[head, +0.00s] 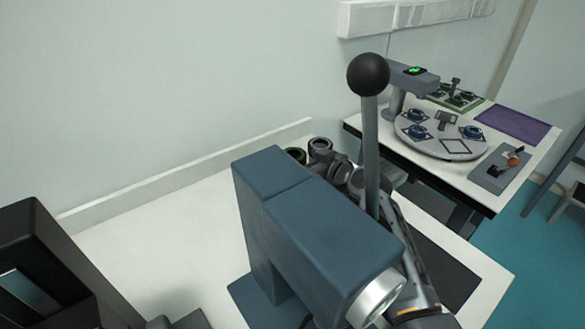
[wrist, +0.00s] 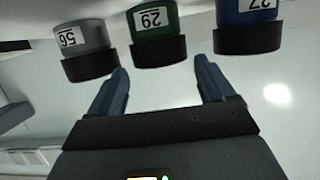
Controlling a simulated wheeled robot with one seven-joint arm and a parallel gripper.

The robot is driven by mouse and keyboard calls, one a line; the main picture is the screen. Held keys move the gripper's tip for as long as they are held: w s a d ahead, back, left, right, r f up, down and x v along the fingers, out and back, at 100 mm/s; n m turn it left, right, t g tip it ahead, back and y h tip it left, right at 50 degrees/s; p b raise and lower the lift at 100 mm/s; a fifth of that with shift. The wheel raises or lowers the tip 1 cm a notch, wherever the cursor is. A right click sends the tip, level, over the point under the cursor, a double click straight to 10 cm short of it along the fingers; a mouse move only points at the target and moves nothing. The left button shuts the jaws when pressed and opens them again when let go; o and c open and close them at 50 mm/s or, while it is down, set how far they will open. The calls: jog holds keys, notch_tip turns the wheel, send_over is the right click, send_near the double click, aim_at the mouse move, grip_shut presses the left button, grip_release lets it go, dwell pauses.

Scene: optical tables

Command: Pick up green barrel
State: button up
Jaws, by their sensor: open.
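The green barrel (wrist: 155,20), with a black end and a white label reading 29, is at the top middle of the wrist view. My gripper (wrist: 160,66) is open, with one blue-grey finger to each side of the barrel's line. The fingertips lie close to its black end, and the space between the fingers looks empty. In the head view a dark cylinder with a green edge (head: 296,154) shows behind the blue-grey machine; it may be this barrel. The machine hides most of that area and my fingers there.
In the wrist view a grey barrel (wrist: 83,37) labelled 56 and a blue barrel (wrist: 247,12) labelled 27 flank the green one closely. In the head view the blue-grey machine (head: 320,235) with a black-knobbed lever (head: 368,75) stands in front. A round plate (head: 440,146) is on another table.

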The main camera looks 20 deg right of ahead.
aim_at(296, 155)
jog(key=shift+x, duration=2.05)
jog(key=shift+w+r, duration=0.1)
jog(key=shift+r, duration=0.05)
jog(key=c, duration=1.1)
